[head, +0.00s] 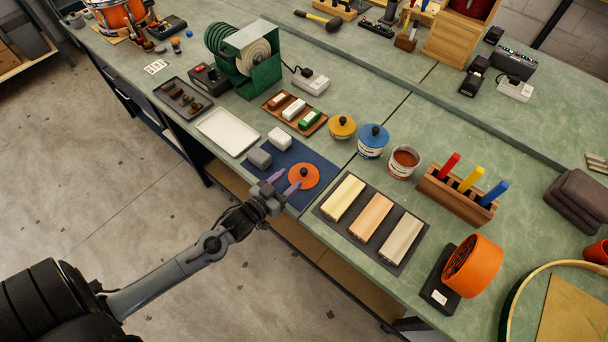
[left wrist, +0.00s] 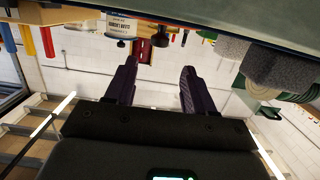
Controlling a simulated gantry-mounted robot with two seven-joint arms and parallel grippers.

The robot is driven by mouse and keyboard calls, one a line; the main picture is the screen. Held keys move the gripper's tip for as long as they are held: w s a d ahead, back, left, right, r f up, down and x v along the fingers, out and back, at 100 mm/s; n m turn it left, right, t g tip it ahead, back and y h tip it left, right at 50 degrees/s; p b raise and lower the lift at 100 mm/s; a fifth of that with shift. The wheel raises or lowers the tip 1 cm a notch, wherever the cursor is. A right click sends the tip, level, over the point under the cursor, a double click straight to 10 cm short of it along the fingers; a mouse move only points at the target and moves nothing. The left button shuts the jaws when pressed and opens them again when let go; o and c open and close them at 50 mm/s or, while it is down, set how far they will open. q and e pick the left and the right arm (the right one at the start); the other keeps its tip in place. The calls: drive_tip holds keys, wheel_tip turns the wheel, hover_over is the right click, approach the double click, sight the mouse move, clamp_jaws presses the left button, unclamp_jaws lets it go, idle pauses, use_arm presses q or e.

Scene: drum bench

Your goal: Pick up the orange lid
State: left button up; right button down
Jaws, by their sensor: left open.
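The orange lid (head: 303,176), a round disc with a dark knob, lies flat on a blue mat (head: 270,148) at the bench's front edge in the head view. My left gripper (head: 284,182) is open and empty, its purple-tinted fingers just left of the lid, close to its near-left rim. I cannot tell whether they touch it. My right gripper is not in view.
Two grey blocks (head: 268,147) sit on the mat, left of the lid. A yellow-lidded can (head: 341,127), a blue-lidded can (head: 373,140) and an open can (head: 404,162) stand behind. A dark tray (head: 335,225) with three bars lies right. A white tray (head: 228,131) lies left.

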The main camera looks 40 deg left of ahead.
sight(301, 173)
use_arm(q)
drive_tip(key=shift+w+d+f+b, duration=0.15)
drive_tip(key=shift+w+f, duration=0.15)
drive_tip(key=shift+w, duration=0.65)
drive_tip(key=shift+w+f+b, duration=0.15)
drive_tip(key=shift+w+f, duration=0.2)
drive_tip(key=shift+w, duration=0.65)
drive_tip(key=shift+w+d+f+b, duration=0.15)
drive_tip(key=shift+w+f, duration=0.15)
drive_tip(key=shift+w, duration=0.65)
drive_tip(key=shift+a, duration=0.1)
clamp_jaws()
